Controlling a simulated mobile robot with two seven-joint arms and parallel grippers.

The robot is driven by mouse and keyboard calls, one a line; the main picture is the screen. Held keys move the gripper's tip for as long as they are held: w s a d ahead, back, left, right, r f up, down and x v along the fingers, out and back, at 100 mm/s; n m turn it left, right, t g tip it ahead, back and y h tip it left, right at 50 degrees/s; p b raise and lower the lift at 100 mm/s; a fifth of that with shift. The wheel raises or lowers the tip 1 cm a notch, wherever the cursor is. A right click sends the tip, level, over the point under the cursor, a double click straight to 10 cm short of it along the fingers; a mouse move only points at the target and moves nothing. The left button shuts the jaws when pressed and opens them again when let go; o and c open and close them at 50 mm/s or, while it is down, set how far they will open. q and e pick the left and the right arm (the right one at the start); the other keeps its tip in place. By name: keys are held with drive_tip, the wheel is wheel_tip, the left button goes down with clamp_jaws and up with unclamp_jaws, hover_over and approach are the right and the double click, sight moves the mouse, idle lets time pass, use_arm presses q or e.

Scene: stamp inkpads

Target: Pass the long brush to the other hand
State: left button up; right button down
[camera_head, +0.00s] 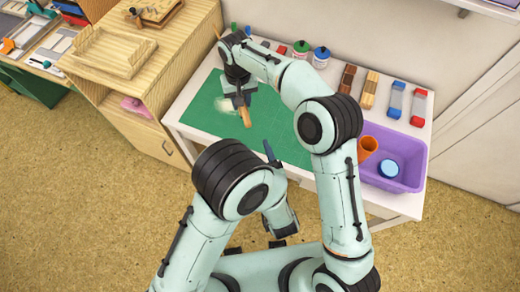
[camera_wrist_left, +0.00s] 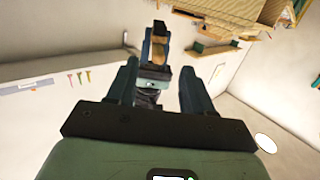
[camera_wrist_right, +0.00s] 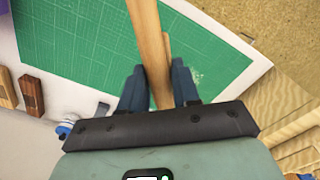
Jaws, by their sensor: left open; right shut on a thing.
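The long brush (camera_head: 245,117) has a plain wooden handle, which shows below my right gripper (camera_head: 241,98) in the head view. That gripper is shut on it above the green mat. In the right wrist view the brush (camera_wrist_right: 150,45) runs from the top edge down between the fingers. My left gripper (camera_head: 268,150) is nearer to me, and only a blue finger shows clearly in the head view. In the left wrist view its fingers are apart and empty, with my right gripper and a wooden piece of the brush (camera_wrist_left: 160,47) ahead, beyond the fingertips. The brush's bristles cannot be made out.
The green mat (camera_head: 205,108) covers the left of the white table. A purple bin (camera_head: 412,160) with an orange cup (camera_head: 367,146) stands at the right. Inkpads, pots and wooden stamps line the back. A wooden cabinet (camera_head: 115,85) stands left of the table.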

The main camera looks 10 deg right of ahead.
sight(247, 116)
use_arm(q)
drive_tip(key=shift+t, duration=0.3)
drive_tip(key=w, duration=0.3)
drive_tip(key=w+a+r, duration=0.1)
drive_tip(key=w, duration=0.7)
drive_tip(key=shift+a+r, duration=0.2)
drive_tip(key=shift+r, duration=0.1)
clamp_jaws()
use_arm(e)
drive_tip(key=c, duration=0.7)
unclamp_jaws()
drive_tip(key=shift+c, duration=0.2)
